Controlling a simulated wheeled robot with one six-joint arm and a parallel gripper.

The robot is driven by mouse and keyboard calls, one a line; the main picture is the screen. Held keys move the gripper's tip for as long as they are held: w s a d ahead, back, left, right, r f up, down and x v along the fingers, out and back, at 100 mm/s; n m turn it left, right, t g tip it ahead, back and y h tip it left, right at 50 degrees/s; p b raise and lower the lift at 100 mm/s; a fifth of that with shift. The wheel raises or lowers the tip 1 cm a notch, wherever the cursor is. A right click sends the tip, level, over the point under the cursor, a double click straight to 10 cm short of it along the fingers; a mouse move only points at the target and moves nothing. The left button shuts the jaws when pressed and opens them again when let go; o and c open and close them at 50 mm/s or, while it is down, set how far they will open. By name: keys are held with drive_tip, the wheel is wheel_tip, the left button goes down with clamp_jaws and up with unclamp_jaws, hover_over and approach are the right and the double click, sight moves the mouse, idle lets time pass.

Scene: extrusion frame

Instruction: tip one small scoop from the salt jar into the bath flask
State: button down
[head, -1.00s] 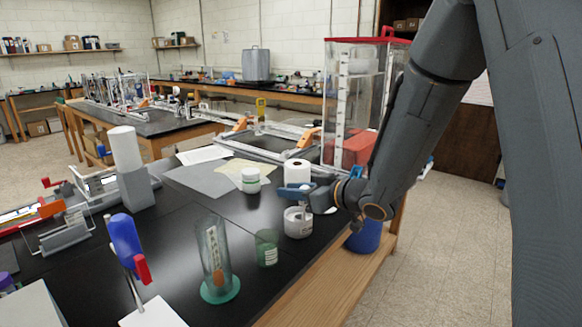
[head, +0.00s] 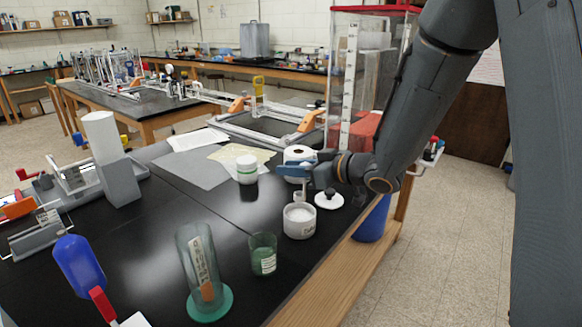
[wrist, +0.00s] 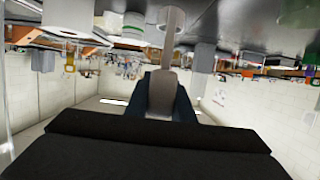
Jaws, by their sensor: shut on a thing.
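My gripper (head: 297,171) is shut on the scoop (head: 299,196), which hangs down with its pale lower end just above the open salt jar. What the scoop carries is too small to tell. In the wrist view the grey scoop handle (wrist: 162,90) stands between the dark fingers. The salt jar (head: 299,225) is a white, labelled tub with white contents, upright on the black bench. A green-tinted glass vessel with a white label (head: 263,256), which looks like the bath flask, stands upright in front and left of the jar.
A white lid with a black knob (head: 329,201) lies right of the jar. A tall glass cylinder on a green base (head: 211,304) stands left of the green vessel. A white bottle (head: 247,171) and a paper roll (head: 296,152) stand behind. The bench edge is close on the right.

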drive_tip(key=shift+f+b, duration=2.1)
drive_tip(key=shift+f, duration=1.1)
drive_tip(key=shift+r, duration=0.2)
wheel_tip(320, 180, up, 10)
drive_tip(key=p, duration=0.9)
drive_tip(key=shift+f, duration=0.15)
drive_tip(key=shift+s, duration=0.1)
